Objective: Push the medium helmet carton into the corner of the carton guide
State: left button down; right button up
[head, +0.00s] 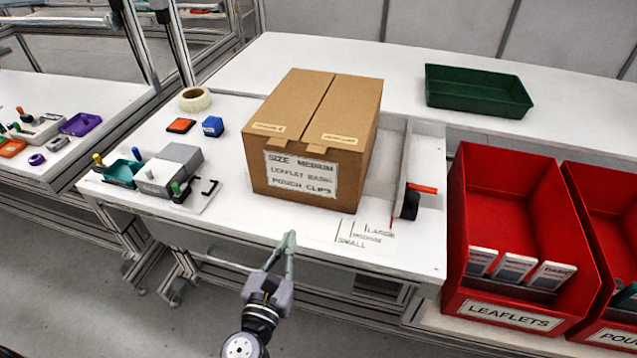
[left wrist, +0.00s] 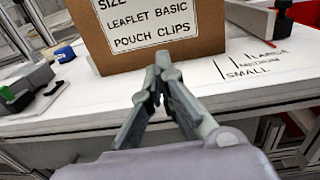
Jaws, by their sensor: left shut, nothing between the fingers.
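The medium helmet carton (head: 312,140) is a closed brown box on the white table, with a white label reading "SIZE MEDIUM, LEAFLET BASIC, POUCH CLIPS" on its front. The carton guide (head: 402,165) is a pale upright plate to the right of the carton, with a strip of table between them at the front. My left gripper (head: 290,238) is shut and empty in front of the table's near edge, apart from the carton. In the left wrist view its closed fingertips (left wrist: 163,65) overlap the carton's front face (left wrist: 160,55). My right gripper is not in view.
Size lines marked small, medium and large (head: 365,232) lie on the table right of the carton's front. A grey tool (head: 170,170), a blue block (head: 212,126) and a tape roll (head: 195,99) lie left. Red leaflet bins (head: 515,220) stand right; a green tray (head: 478,90) sits behind.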

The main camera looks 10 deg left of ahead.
pick_arm(q)
jog(key=p, duration=0.2)
send_near(307, 188)
jog(key=w, duration=0.6)
jog(key=shift+w+a, duration=0.1)
jog(key=shift+w, duration=0.5)
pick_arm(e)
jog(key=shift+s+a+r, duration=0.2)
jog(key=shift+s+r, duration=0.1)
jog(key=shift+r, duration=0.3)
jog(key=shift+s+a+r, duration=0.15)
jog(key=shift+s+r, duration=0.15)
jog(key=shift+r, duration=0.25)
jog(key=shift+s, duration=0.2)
pick_arm(q)
jog(key=shift+w, duration=0.35)
jog(key=w, duration=0.4)
jog(key=shift+w+f, duration=0.1)
jog(key=shift+w, duration=0.05)
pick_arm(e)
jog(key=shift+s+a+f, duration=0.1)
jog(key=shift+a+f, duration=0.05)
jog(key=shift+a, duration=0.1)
